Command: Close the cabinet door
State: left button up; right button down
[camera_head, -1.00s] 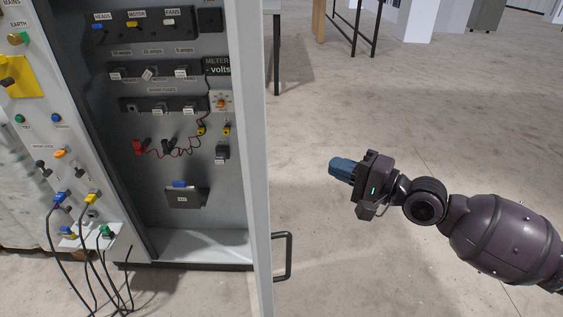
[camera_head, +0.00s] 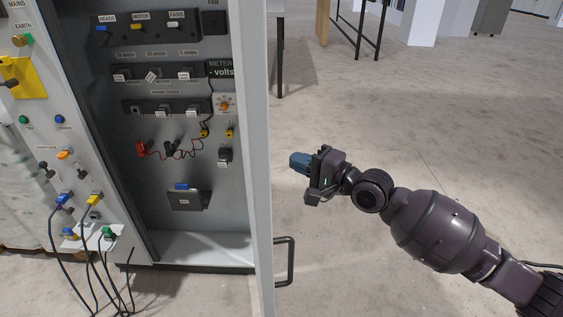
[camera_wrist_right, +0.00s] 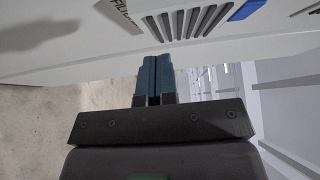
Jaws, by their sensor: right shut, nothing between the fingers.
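The cabinet door (camera_head: 257,150) stands open, seen nearly edge-on in the head view, with a dark handle (camera_head: 285,262) low on its right side. The open cabinet (camera_head: 195,245) shows its inner panel of switches and leads to the left of the door. My right gripper (camera_head: 299,162) is to the right of the door, above the handle's height in the picture, with its blue fingers pointing left at the door. In the right wrist view its fingers (camera_wrist_right: 154,78) are together and empty, below a pale vented surface with a blue patch. I cannot tell if they touch it. My left gripper is out of view.
A side panel (camera_head: 45,130) with knobs, plugs and hanging black cables (camera_head: 85,260) is at the left. A dark-legged table (camera_head: 360,30) stands at the back. The floor (camera_head: 440,120) right of the door is clear.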

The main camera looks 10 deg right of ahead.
jog(key=shift+a+p, duration=0.55)
jog(key=shift+a, duration=1.5)
jog(key=shift+a, duration=0.15)
